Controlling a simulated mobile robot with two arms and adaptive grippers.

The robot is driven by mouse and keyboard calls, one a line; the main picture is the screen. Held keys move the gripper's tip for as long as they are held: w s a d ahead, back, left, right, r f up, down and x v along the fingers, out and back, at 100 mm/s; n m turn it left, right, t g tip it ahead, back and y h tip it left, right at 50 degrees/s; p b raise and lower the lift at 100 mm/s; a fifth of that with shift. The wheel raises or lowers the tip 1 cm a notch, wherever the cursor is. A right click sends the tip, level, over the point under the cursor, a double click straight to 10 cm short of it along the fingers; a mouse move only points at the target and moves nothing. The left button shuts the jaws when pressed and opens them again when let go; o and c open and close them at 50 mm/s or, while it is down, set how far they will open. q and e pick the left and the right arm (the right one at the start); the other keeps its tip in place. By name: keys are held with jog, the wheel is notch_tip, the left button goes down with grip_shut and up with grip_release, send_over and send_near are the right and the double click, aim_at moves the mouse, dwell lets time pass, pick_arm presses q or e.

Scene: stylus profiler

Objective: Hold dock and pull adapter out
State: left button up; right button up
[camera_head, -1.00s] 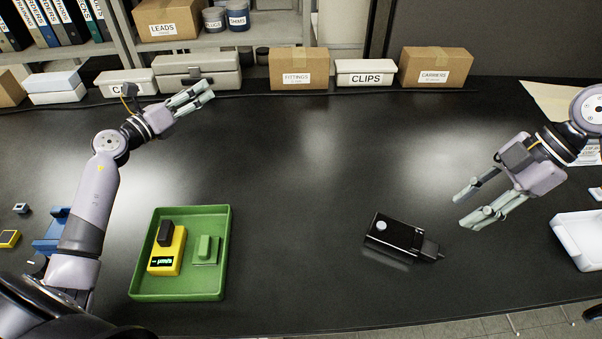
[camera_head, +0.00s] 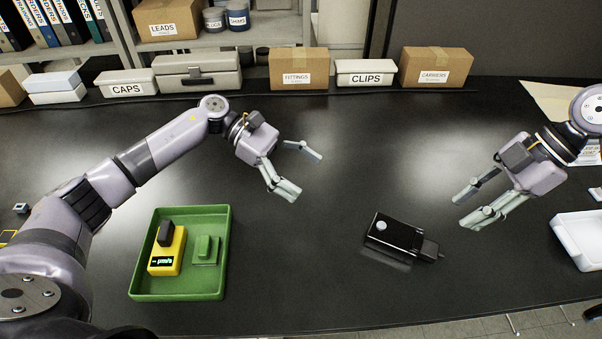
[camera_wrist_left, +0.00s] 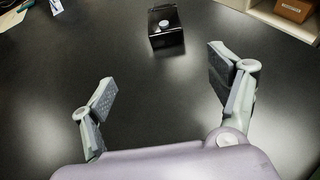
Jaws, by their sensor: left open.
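A black dock (camera_head: 392,233) with a round grey knob on top lies on the dark bench, right of the middle. A smaller black block, seemingly the adapter (camera_head: 429,250), sits at its right end with a short lead. The dock also shows at the top of the left wrist view (camera_wrist_left: 165,27), where the adapter cannot be made out. My left gripper (camera_head: 302,172) is open and empty above the bench, up and left of the dock; it also shows in the left wrist view (camera_wrist_left: 160,85). My right gripper (camera_head: 470,208) is open and empty, up and right of the dock.
A green tray (camera_head: 138,282) at the left holds a yellow meter (camera_head: 162,262) and a green block (camera_head: 207,249). A white tray (camera_head: 585,245) stands at the right edge. The bench around the dock is clear.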

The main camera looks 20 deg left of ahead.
pick_arm(q)
jog(key=shift+s+d+f+g, duration=0.2)
jog(key=shift+s+d+g, duration=0.1)
send_near(394, 237)
jog(key=d+f, duration=0.4)
jog(key=shift+w+f, duration=0.1)
jog(key=shift+w, duration=0.3)
jog(key=shift+c, duration=0.4)
grip_shut()
dwell(1.0)
dwell(0.3)
